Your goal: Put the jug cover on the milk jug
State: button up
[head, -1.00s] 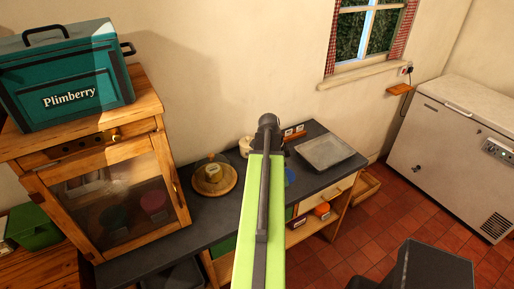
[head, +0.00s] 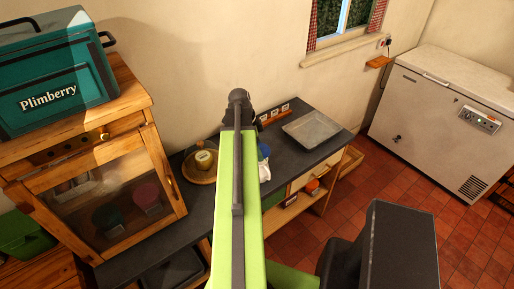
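My lime-green arm reaches over the dark worktop (head: 222,198) in the middle of the head view, with a dark joint at its far end. My gripper's fingers are not visible; the arm hides what lies behind it. I cannot make out the milk jug or the jug cover for certain. Just right of the arm, a small blue thing (head: 264,151) and a white thing (head: 264,171) show on the worktop, partly covered by the arm. Left of the arm, a round wooden dish (head: 190,174) holds a yellowish jar with a pale label (head: 204,160).
A glass-fronted wooden cabinet (head: 157,148) stands at the left with a teal Plimberry box (head: 50,62) on top. A grey tray (head: 313,128) and a small rack (head: 275,116) are at the worktop's right. A white chest freezer (head: 440,120) stands beyond open tiled floor.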

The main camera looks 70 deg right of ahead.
jog(key=shift+f+b, duration=1.65)
jog(key=shift+f, duration=0.35)
jog(key=o, duration=1.2)
jog(key=shift+r, duration=0.1)
notch_tip(320, 180, up, 7)
jog(key=p, duration=0.7)
jog(key=shift+s, duration=0.1)
